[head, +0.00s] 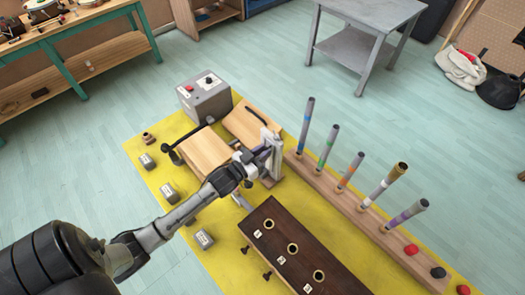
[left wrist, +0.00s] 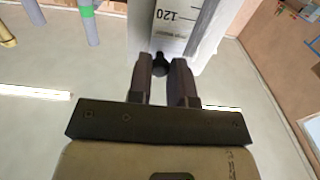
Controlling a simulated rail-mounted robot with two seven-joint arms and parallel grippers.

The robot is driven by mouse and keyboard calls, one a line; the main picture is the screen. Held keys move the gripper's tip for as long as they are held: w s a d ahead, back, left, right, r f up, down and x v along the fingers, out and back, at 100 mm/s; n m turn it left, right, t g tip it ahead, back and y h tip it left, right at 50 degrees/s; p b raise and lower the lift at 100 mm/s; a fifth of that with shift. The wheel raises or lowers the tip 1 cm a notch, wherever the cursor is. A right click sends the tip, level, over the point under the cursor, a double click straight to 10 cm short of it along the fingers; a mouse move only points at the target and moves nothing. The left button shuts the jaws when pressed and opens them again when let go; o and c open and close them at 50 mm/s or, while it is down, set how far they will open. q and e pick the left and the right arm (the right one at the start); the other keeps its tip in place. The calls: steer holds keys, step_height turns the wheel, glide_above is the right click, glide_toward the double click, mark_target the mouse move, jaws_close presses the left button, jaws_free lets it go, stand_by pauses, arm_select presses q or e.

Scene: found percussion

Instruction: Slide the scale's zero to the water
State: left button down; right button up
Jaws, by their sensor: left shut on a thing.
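The scale (left wrist: 178,18) is a pale upright strip marked 120 at the top of the left wrist view. A small black knob (left wrist: 160,66) sits at its lower end. I cannot make out the water or the zero mark. My right gripper is not in view.
A wooden rack (head: 310,167) with several upright coloured tubes runs along the right. A dark wooden box with round holes (head: 291,247) lies in front. A grey box with knobs (head: 205,97) and wooden blocks stand behind the arm. Small grey blocks (head: 168,191) lie left on the yellow mat (head: 150,175).

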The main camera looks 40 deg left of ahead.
arm_select(q)
steer(key=shift+f, duration=0.25)
steer(key=c, duration=1)
jaws_free()
steer(key=shift+c, duration=0.2)
steer(key=s, duration=1.3)
steer(key=shift+s+a, duration=0.25)
steer(key=shift+s, duration=0.15)
